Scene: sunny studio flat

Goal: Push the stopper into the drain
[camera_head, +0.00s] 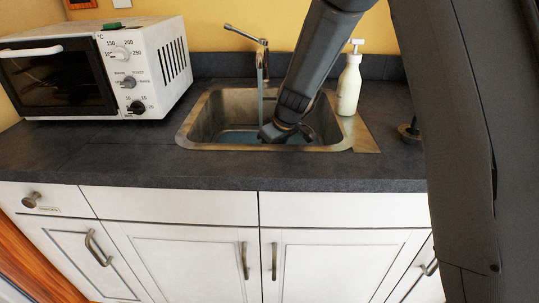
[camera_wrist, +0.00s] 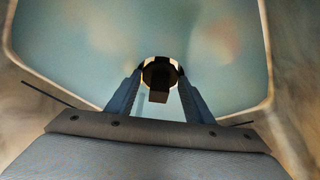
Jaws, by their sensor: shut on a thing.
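The sink (camera_head: 198,124) is a metal basin set in the dark counter, with bluish water in it. My gripper (camera_head: 288,134) reaches down into the sink. In the wrist view, my gripper (camera_wrist: 159,82) has its two fingers closed on a dark stopper (camera_wrist: 158,96), with a small blocky tab toward me. A round dark shape with a bright rim shows at the fingertips; I cannot tell whether this is the stopper's disc or the drain's ring. The drain hole is not clearly visible, and how deep the stopper sits cannot be told.
The tap (camera_head: 262,62) stands behind the sink, with a stream falling from it left of my arm. A white soap bottle (camera_head: 349,84) stands at the sink's back right. A white toaster oven (camera_head: 100,70) is on the left. Sink walls surround my gripper.

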